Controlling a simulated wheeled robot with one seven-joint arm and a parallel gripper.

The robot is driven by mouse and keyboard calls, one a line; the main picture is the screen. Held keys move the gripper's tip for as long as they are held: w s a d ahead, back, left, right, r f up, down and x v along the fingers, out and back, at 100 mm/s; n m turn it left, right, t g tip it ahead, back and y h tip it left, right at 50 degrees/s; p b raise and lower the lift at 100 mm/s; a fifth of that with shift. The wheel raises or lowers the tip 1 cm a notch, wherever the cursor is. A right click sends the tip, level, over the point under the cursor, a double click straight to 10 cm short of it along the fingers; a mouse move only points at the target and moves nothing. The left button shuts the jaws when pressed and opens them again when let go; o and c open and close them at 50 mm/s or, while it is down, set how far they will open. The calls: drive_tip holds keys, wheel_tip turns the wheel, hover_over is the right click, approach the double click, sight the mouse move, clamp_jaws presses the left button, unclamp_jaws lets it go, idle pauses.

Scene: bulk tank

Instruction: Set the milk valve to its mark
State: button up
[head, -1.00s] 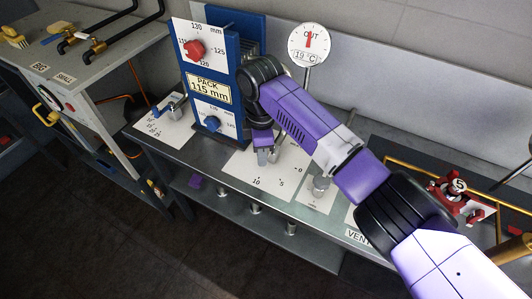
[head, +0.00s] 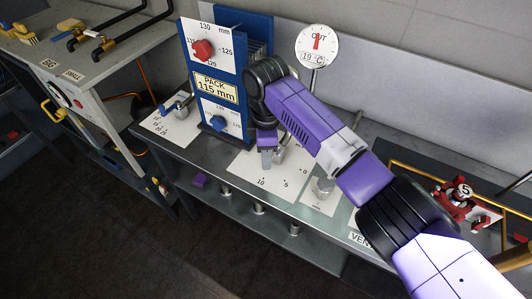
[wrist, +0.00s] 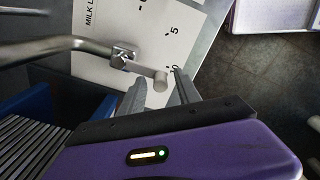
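The milk valve's white scale plate (head: 242,166) lies on the bench with numbers 0, 5 and 10. In the wrist view the plate (wrist: 98,62) reads "MILK L", the rest being cut off. The valve's metal lever (wrist: 150,74) sticks out from the pipe end toward the side of the 10, which is partly covered. My gripper (wrist: 160,92) is open, its two grey fingers on either side of the lever's round tip. A gap shows around the tip; contact is not clear. In the head view my gripper (head: 267,158) is low over the plate and partly hides the valve (head: 284,149).
A blue stand (head: 216,75) with a red knob (head: 202,50) and blue knob (head: 218,122) rises close left of my gripper. A round OUT dial (head: 317,44) stands behind. Another small valve plate (head: 318,198) is to the right.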

drive_tip(key=shift+r+b, duration=0.65)
drive_tip(key=shift+r, duration=3.25)
